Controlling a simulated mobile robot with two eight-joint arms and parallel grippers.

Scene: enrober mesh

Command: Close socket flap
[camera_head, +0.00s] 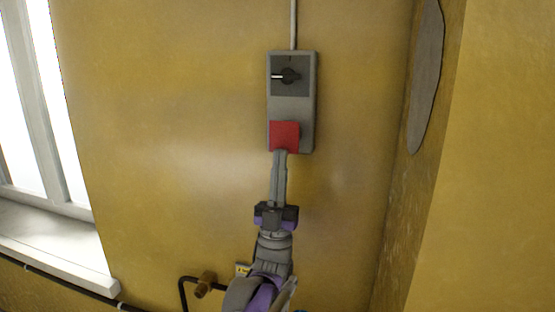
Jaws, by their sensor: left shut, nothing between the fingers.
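A grey wall box (292,108) hangs on the yellow wall, with a black rotary switch (290,76) on its upper part. The red socket flap (284,135) is on the box's lower part. My left gripper (280,153) comes up from below, its fingers shut and empty. Its fingertips are at the flap's lower edge; I cannot tell whether they touch it. The flap seems to stand a little off the box, but its exact angle is unclear. The socket behind the flap is hidden. My right gripper is not in view.
A grey conduit (293,25) runs up from the box. A window with a white sill (60,255) is at the left. A brass valve (205,284) on a black pipe is low down. A wall corner stands at the right. The wall around the box is clear.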

